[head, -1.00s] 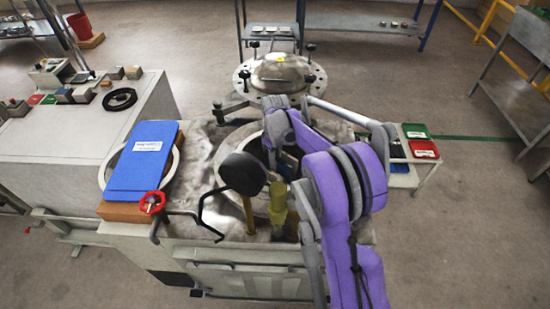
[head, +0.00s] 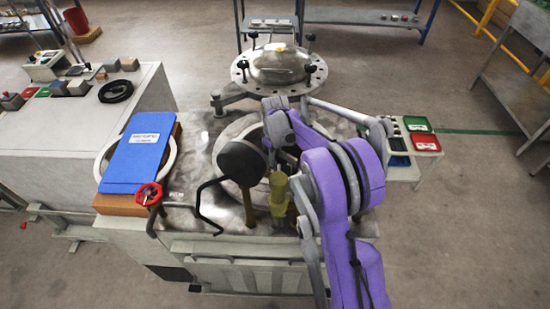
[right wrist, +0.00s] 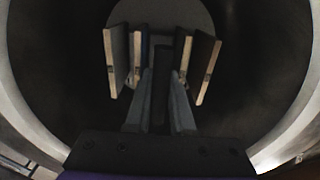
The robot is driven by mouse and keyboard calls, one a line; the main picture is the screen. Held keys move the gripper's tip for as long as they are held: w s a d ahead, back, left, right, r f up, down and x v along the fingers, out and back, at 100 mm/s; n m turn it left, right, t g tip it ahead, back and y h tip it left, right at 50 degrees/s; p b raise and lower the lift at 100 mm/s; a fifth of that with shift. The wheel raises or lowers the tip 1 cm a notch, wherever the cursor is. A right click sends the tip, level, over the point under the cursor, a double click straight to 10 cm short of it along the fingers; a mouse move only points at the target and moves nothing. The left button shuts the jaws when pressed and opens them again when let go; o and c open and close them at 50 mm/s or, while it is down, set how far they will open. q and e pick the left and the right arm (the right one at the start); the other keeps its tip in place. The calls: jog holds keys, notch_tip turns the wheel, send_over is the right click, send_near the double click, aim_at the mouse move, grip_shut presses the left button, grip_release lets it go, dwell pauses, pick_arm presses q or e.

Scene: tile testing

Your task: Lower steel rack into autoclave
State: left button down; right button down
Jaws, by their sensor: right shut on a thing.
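The autoclave's round steel mouth (head: 226,147) is open in the bench top, partly hidden by my purple right arm and a black round knob. In the right wrist view its pale curved wall (right wrist: 297,108) surrounds a dark inside. My right gripper (right wrist: 160,88) points down into that mouth, its fingers closed on a dark upright part of the steel rack (right wrist: 158,62). Dark slabs with pale edges (right wrist: 204,70) stand on both sides of this part. The rack hangs within the round wall; its bottom is hidden. My left gripper is in neither view.
The bolted round lid (head: 277,68) is swung open behind the mouth. Green and red trays (head: 423,140) sit on a side stand at right. A yellow fitting (head: 278,193) stands close in front.

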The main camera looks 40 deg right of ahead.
jog(key=shift+f+b, duration=0.5)
jog(key=shift+f, duration=0.25)
dwell(1.2)
jog(key=c, duration=0.7)
grip_release()
jog(key=shift+r+p, duration=3.5)
jog(key=shift+r, duration=1.95)
notch_tip(320, 180, up, 9)
jog(key=p, duration=0.5)
jog(key=shift+f, duration=0.15)
